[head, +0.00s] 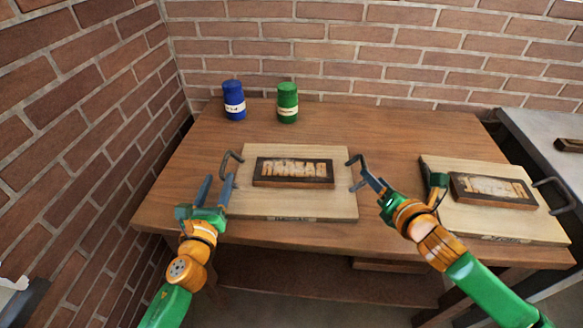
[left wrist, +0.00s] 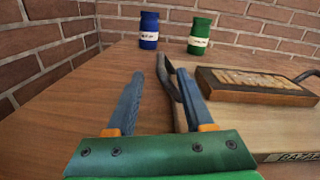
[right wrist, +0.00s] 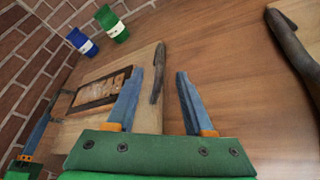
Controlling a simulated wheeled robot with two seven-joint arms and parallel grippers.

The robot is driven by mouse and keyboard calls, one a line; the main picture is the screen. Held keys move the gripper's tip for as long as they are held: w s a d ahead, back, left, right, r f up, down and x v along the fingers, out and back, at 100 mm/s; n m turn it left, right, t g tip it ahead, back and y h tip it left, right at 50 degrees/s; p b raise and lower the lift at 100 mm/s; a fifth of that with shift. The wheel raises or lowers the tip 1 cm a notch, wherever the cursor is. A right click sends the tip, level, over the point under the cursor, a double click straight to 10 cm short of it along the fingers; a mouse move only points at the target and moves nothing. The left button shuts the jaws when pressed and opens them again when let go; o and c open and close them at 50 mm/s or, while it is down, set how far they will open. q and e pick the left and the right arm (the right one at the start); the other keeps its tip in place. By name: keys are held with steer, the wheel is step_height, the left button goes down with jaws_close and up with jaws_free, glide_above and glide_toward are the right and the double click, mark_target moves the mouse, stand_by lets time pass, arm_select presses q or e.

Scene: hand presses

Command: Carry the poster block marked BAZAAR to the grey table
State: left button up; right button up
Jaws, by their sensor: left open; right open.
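The poster block marked BAZAAR (head: 290,205) is a pale wooden board with a dark framed panel of mirrored letters and a dark handle at each end. It lies flat on the brown table; its front-edge label partly shows in the left wrist view (left wrist: 297,156). My left gripper (head: 217,183) is open at the left handle (head: 229,163), which shows close beside its right finger in the left wrist view. My right gripper (head: 371,178) is open at the right handle (head: 354,168), which appears between its fingers in the right wrist view. The grey table (head: 535,130) stands at the right.
A second similar block (head: 480,222) lies on the brown table (head: 400,130) to the right, with a handle (head: 552,190) at its right end. A blue can (head: 234,100) and a green can (head: 288,103) stand behind. Brick walls close the left and back. A small dark block (head: 570,145) lies on the grey table.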

mark_target(222, 171)
arm_select(q)
steer(key=shift+s+d+r, duration=0.15)
steer(key=shift+s+r, duration=0.15)
steer(key=shift+s, duration=0.1)
arm_select(e)
steer(key=shift+s+d+r, duration=0.1)
steer(key=shift+s+r, duration=0.1)
steer(key=shift+s, duration=0.2)
arm_select(q)
steer(key=w, duration=0.7)
steer(key=shift+w+f, duration=0.2)
arm_select(e)
steer(key=x, duration=0.7)
steer(key=shift+w+f, duration=0.15)
steer(key=shift+w, duration=0.05)
arm_select(q)
jaws_close()
arm_select(e)
jaws_close()
arm_select(q)
steer(key=shift+a+f, duration=0.1)
steer(key=shift+a, duration=0.15)
arm_select(e)
steer(key=shift+d+f, duration=0.1)
steer(key=shift+d, duration=0.1)
